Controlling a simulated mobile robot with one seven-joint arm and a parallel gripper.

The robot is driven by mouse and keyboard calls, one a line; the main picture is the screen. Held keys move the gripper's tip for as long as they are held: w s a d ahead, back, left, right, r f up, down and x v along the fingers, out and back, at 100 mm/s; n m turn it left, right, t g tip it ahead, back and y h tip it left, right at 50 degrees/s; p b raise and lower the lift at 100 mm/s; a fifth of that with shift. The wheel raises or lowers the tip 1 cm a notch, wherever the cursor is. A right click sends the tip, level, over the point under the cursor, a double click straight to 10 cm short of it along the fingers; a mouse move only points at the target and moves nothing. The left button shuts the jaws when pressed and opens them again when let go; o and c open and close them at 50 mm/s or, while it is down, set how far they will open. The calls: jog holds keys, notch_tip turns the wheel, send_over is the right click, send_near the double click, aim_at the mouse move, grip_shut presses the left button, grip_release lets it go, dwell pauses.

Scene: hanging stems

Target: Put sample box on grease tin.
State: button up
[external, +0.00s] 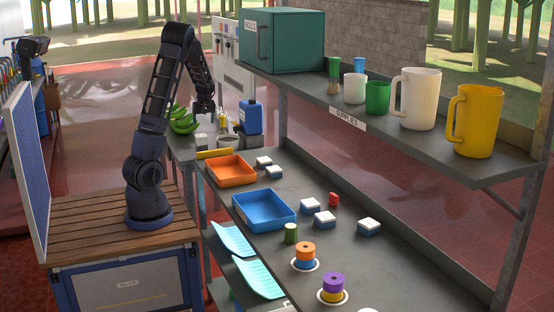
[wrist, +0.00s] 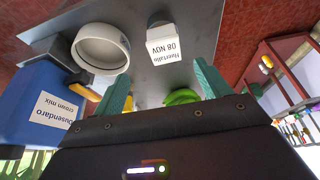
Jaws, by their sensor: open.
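The sample box seems to be the small white box (wrist: 163,45) with printed text, "08 NOV" among it, on a grey surface in the wrist view. A round pale container with a thick rim (wrist: 101,47) stands beside it, apart from it; it may be the grease tin, but I read no label on it. In the external view this pale round thing (external: 228,143) is on the far table. My gripper (wrist: 162,68) is open and empty, its teal fingers on either side of the white box's near end in the picture. In the external view my gripper (external: 205,108) hangs above the far table.
A blue jug (external: 251,117) stands beside the round container. Green bananas (external: 183,120) lie left of my gripper. The long bench holds an orange tray (external: 231,171), a blue tray (external: 263,209), several small white-topped boxes and coloured discs. A shelf with mugs (external: 415,98) overhangs on the right.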

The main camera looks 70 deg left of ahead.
jog(key=w+d+r+m+t+h, duration=0.1)
jog(key=d+r+m, duration=0.25)
jog(key=d, duration=0.65)
jog(key=d+r+m+t+h, duration=0.15)
jog(key=d+r, duration=0.35)
jog(key=d, duration=0.5)
jog(key=w+d+r+m+t, duration=0.1)
jog(key=d+r+m, duration=0.25)
jog(key=d, duration=0.65)
jog(key=s+d+r+m+h, duration=0.1)
jog(key=s+d+m, duration=0.3)
jog(key=s+d, duration=0.4)
jog(key=s+d+r+m+h, duration=0.1)
jog(key=s+d+r+m, duration=0.2)
jog(key=s+d, duration=0.6)
jog(key=d+m+t, duration=0.1)
jog(key=d+m, duration=0.1)
jog(key=d, duration=0.5)
jog(key=shift+d+r, duration=0.15)
jog(key=shift+r, duration=0.05)
